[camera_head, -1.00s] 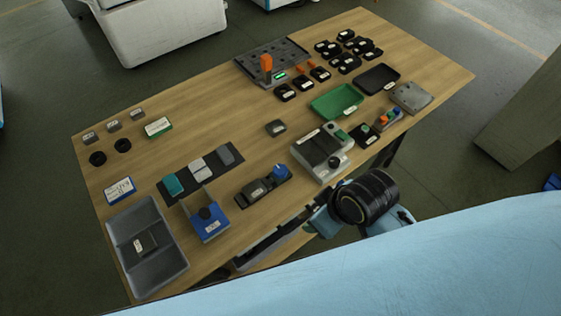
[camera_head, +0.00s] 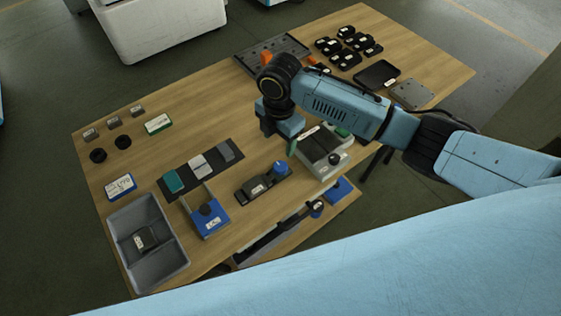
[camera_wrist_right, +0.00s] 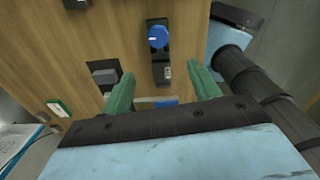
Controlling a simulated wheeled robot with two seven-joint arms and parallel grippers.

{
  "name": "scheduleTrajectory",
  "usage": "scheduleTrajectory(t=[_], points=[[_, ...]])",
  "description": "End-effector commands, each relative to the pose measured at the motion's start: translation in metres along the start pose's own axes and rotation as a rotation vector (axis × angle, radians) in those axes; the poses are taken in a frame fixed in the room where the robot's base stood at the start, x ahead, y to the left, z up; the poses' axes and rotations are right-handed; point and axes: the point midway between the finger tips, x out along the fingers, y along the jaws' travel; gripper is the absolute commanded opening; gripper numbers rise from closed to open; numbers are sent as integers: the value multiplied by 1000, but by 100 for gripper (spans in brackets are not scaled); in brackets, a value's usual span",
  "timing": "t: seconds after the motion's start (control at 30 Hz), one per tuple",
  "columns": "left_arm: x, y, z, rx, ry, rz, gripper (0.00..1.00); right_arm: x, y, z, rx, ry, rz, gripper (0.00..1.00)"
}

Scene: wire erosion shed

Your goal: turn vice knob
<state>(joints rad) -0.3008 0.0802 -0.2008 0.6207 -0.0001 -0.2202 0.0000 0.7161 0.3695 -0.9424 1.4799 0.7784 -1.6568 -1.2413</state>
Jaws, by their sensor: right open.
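The small dark vice (camera_head: 251,192) lies on the wooden table near its front edge, with a round blue knob (camera_head: 281,168) at its right end. In the right wrist view the blue knob (camera_wrist_right: 158,36) shows at the top centre, ahead of the fingertips and apart from them, with the dark vice body (camera_wrist_right: 161,70) below it. My right gripper (camera_wrist_right: 162,74) is open, its two green fingers apart with nothing gripped. In the head view my right gripper (camera_head: 288,143) is above the table, just behind the knob; its fingers are partly hidden. My left gripper is not in view.
A blue stand (camera_head: 210,222) and a grey tray (camera_head: 119,213) are left of the vice. Blocks sit on a black mat (camera_head: 228,161) behind it. A grey fixture (camera_head: 318,166) stands close on the right. Bare tabletop lies at left centre.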

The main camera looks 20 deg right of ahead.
Motion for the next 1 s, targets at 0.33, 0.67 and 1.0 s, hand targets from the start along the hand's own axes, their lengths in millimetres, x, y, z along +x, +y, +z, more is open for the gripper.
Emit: scheduleTrajectory(t=[0.33, 0.67, 1.0], points=[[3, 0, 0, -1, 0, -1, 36, 29, 3, 10, -29, -13, -17, 61], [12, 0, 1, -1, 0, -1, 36, 98, 2, 10, -27, -13, -15, 61], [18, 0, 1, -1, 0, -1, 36, 129, 2, 11, -29, -14, -13, 61]])
